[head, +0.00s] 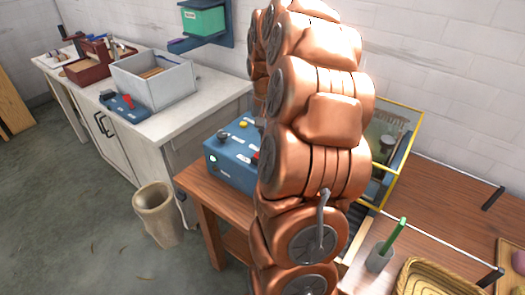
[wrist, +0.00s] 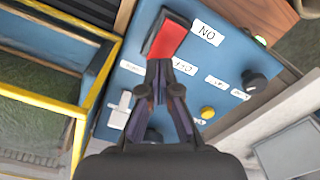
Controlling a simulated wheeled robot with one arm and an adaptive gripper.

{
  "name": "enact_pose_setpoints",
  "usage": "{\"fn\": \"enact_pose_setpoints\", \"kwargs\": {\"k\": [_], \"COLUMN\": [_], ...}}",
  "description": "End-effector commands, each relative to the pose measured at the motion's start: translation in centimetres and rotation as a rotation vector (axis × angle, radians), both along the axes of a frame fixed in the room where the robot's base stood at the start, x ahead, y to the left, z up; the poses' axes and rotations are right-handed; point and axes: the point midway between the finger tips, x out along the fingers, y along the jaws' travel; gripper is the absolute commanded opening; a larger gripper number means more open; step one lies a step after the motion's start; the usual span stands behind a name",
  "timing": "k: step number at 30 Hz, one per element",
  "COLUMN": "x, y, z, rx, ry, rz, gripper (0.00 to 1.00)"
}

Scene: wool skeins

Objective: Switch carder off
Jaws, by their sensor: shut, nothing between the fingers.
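The blue control box (head: 228,168) stands on a wooden table in the head view, partly behind my copper-coloured arm. Its panel (wrist: 225,65) fills the middle of the wrist view. A red switch (wrist: 167,40) in a dark frame sits on it, with an upside-down "ON" label (wrist: 206,33) at one end. A second label, apparently "OFF", lies near the other end. My gripper (wrist: 158,68) is shut and empty, its tips at the lower end of the red switch. I cannot tell if they touch it. The gripper is hidden in the head view.
The panel also has a black knob (wrist: 255,83), a yellow button (wrist: 207,112) and a white toggle (wrist: 120,110). A yellow-framed guard (head: 410,145) stands beside the box. A bin (head: 158,215) stands on the floor; a basket (head: 440,280) is at lower right.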

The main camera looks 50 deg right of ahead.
Motion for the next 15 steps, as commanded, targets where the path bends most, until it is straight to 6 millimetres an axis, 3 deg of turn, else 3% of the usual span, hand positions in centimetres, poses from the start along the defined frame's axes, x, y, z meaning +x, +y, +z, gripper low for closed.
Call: {"fn": "enact_pose_setpoints", "kwargs": {"k": [15], "x": [-0.01], "y": [-0.01], "z": [-0.31], "rx": [0.0], "ry": [0.0], "rz": [0.0], "gripper": [0.0]}}
